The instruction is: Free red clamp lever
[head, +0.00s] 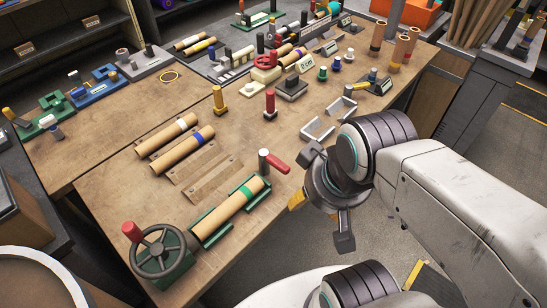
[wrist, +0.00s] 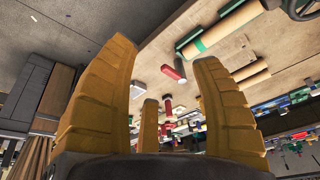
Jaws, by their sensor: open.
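The red clamp lever (head: 278,164) lies sideways from a short grey post, close to the end of a tan roll (head: 235,207) with a green band. The roll lies in a green cradle. The lever also shows in the wrist view (wrist: 172,73), beyond my fingers. My gripper (head: 320,196) is off the table's front edge, to the right of and below the lever in the head view. Its yellow fingers are spread wide and empty in the wrist view (wrist: 165,60). A clear gap separates them from the lever. The grip area is partly hidden in the head view.
A dark handwheel (head: 160,251) with a red knob stands at the near left corner. Two more rolls (head: 172,140) lie behind the cradle. A red-topped post (head: 270,104) and a yellow post (head: 219,100) stand farther back. Metal brackets (head: 319,130) lie near the right edge.

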